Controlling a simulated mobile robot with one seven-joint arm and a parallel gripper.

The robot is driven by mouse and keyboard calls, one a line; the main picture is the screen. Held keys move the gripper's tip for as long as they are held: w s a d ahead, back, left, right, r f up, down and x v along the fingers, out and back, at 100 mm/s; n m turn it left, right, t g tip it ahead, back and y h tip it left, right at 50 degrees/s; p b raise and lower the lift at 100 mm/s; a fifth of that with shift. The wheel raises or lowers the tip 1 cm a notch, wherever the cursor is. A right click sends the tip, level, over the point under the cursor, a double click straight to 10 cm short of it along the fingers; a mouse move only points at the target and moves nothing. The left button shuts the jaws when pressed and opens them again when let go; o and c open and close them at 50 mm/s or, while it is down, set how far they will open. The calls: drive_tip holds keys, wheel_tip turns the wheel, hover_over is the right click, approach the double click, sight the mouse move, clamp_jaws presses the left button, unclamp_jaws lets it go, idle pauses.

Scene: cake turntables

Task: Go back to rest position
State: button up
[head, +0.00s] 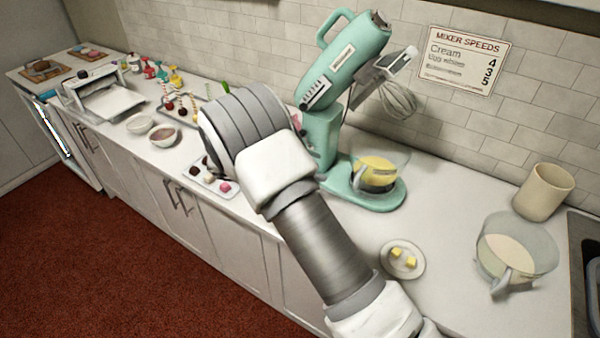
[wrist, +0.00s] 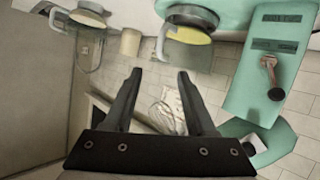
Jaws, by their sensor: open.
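My gripper (wrist: 159,75) shows in the wrist view with its two dark fingers apart and nothing between them. In the head view it is hidden behind my arm, which reaches over the counter in front of the mixer. The teal stand mixer (head: 345,60) has its head tilted up with the whisk (head: 398,98) hanging from it. The mixer's clear bowl (head: 402,162) holds something yellow and stands on the mixer base. In the wrist view the mixer (wrist: 262,70) fills the right side, and a bowl with yellow contents (wrist: 188,36) is beyond my fingers.
A plate with yellow cubes (head: 403,274), a clear jug-like bowl with pale contents (head: 510,250) and a beige canister (head: 543,192) stand on the right. Left are small bowls (head: 163,135), a tray of sweets (head: 212,183) and bottles (head: 160,70). Bare counter (head: 455,210) lies right of the mixer.

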drive_tip(key=w+r+n+t+y, duration=0.1)
drive_tip(key=w+r+t+y, duration=0.3)
drive_tip(key=r, duration=0.5)
drive_tip(key=w+r+n+t+y, duration=0.2)
drive_tip(key=w+r+t, duration=0.3)
drive_tip(key=r, duration=0.4)
drive_tip(key=s+a+r+n+t+y+b, duration=0.1)
drive_tip(key=s+r+n+y, duration=0.15)
drive_tip(key=r+y, duration=0.2)
drive_tip(key=s+r+n+t+y, duration=0.1)
drive_tip(key=s+r+n+y, duration=0.15)
drive_tip(key=r, duration=0.35)
drive_tip(key=s+n+g+y, duration=0.3)
drive_tip(key=s+n+y, duration=0.1)
drive_tip(key=s, duration=0.9)
drive_tip(key=s+d+f+g+h, duration=0.1)
drive_tip(key=s+d+f+g, duration=0.1)
drive_tip(key=s, duration=0.5)
drive_tip(key=s+d+f+n+g+h, duration=0.1)
drive_tip(key=s+d+f, duration=0.4)
drive_tip(key=s, duration=0.2)
drive_tip(key=s+d+f+g+h+b, duration=0.1)
drive_tip(key=s+d+f+g, duration=0.1)
drive_tip(key=s, duration=0.5)
drive_tip(key=shift+d+f+n+g+h, duration=0.3)
drive_tip(key=shift+d+f+h, duration=0.1)
drive_tip(key=shift+d+f, duration=0.45)
